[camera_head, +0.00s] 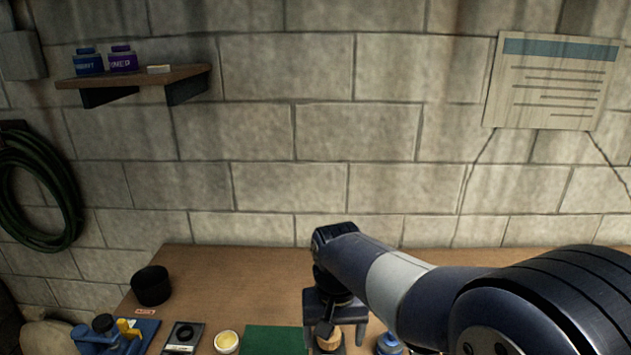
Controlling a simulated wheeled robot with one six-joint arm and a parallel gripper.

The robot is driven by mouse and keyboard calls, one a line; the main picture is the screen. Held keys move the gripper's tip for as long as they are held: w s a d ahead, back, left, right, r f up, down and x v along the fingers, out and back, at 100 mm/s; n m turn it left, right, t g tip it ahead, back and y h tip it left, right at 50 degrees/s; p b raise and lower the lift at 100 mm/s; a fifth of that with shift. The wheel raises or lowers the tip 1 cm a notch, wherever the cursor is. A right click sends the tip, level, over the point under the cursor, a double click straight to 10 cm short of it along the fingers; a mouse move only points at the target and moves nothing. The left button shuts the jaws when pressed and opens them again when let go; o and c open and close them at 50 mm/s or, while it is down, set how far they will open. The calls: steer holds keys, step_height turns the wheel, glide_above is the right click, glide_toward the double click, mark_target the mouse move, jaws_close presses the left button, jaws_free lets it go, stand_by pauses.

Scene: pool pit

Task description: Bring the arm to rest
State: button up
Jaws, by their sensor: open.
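My arm enters from the lower right, stretches left over the wooden bench (240,275) and bends down at the wrist. My gripper (331,338) points downward at the bottom middle and is open. A small round tan object (329,344) shows between or behind its fingers. I cannot tell whether they touch it. The fingertips are close to the bottom edge of the picture.
Left of my gripper are a green mat (272,341), a small yellow-filled cup (227,342), a dark-topped tile (184,337), a black pot (152,286) and a blue tray (147,328) with tools. A blue container (389,343) stands right. A shelf (135,77) holds two jars.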

steer(key=f, duration=0.1)
steer(key=f+b, duration=0.2)
steer(key=shift+a+f, duration=0.1)
steer(key=shift+a, duration=0.15)
